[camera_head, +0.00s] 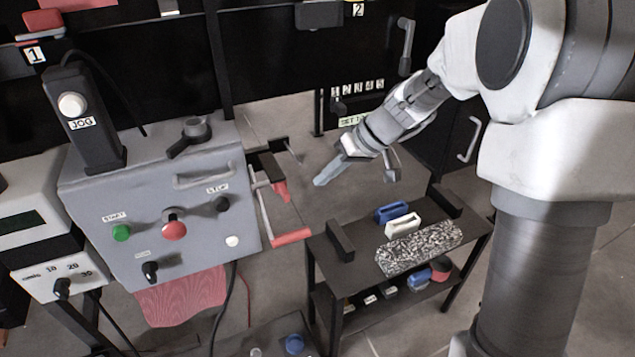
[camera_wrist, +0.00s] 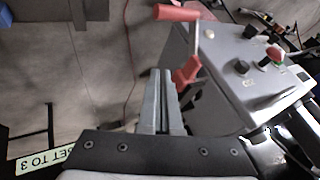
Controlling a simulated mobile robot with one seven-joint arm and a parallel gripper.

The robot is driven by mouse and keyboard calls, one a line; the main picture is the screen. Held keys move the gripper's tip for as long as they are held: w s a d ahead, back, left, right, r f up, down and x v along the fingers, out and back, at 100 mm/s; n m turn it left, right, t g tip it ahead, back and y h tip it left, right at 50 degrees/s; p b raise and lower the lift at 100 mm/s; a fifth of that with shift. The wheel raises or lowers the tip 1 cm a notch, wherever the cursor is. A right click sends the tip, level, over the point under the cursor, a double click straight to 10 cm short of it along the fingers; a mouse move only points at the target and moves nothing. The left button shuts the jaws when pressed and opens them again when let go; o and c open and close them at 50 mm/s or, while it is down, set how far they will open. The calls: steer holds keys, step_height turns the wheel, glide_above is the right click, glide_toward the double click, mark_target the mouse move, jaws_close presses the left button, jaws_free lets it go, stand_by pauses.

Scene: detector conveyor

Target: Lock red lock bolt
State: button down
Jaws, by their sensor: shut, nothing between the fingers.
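Two red parts show on the right side of the grey control box. One is a short red piece (camera_head: 281,191), close to the box's side; it also shows in the wrist view (camera_wrist: 187,72). The other is a red bar-shaped handle (camera_head: 290,237) on a thin grey arm, also in the wrist view (camera_wrist: 177,13). I cannot tell for sure which is the lock bolt; the short piece looks more like it. My gripper (camera_head: 320,182) is shut and empty, to the right of the short red piece and apart from it in the head view. In the wrist view its fingertips (camera_wrist: 160,73) appear just left of that piece.
The grey control box (camera_head: 130,200) carries a green button, a red knob and dark switches. A black low table (camera_head: 350,262) with blue and white blocks and a speckled slab stands below my gripper. Dark cabinets (camera_head: 265,60) line the back.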

steer(key=p+v, duration=0.1)
steer(key=v, duration=0.6)
steer(key=shift+r, duration=0.4)
steer(key=shift+s, duration=0.15)
steer(key=s+d+r+m+t+h, duration=0.2)
steer(key=s+d+r+m+h, duration=0.15)
steer(key=s, duration=0.85)
steer(key=s+d+r+m+t+h, duration=0.2)
steer(key=s+d+h, duration=0.15)
steer(key=s, duration=0.85)
step_height(320, 180, up, 17)
steer(key=p, duration=1.7)
steer(key=shift+f, duration=0.25)
steer(key=shift+s+a, duration=0.1)
steer(key=shift+a, duration=0.2)
